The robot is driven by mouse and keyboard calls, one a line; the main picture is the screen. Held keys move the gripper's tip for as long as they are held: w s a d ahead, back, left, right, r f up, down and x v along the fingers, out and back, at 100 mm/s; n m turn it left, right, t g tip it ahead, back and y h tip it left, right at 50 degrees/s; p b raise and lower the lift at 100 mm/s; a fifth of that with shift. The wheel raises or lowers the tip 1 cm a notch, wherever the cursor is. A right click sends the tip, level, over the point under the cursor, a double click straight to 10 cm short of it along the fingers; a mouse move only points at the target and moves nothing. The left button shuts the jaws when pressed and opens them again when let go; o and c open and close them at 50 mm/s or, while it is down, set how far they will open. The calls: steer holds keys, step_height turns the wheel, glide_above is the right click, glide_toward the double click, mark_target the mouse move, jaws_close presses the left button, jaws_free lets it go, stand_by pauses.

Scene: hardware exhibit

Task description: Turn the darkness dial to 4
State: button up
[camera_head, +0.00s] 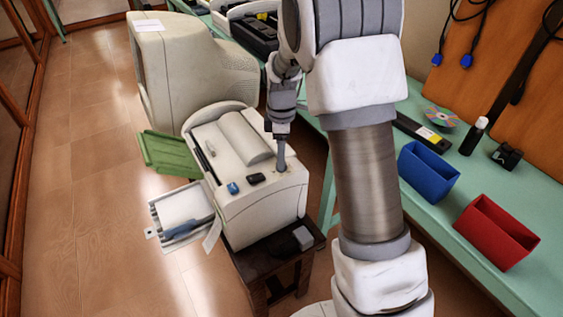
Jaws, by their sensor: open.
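A beige printer-like machine (265,210) stands on a small dark stool. On its front top edge are a small blue part (233,188) and a black part (256,178). Which of the machine's parts is the darkness dial, and what number it points to, I cannot tell at this size. My gripper (282,167) points down at the right end of the machine's top, right of the black part. It is open, with its fingers seen nearly edge-on at or just above the surface. A small brownish spot shows around the fingertips; anything directly under them is hidden.
A green tray (167,150) and a pale tray (160,213) stick out left of the machine. An old monitor (190,70) stands behind. The green bench (410,135) at right holds a blue bin (427,172) and red bin (495,231). The floor at left is clear.

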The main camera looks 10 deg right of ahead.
steer(key=shift+f, duration=1.45)
steer(key=shift+c, duration=0.4)
jaws_close()
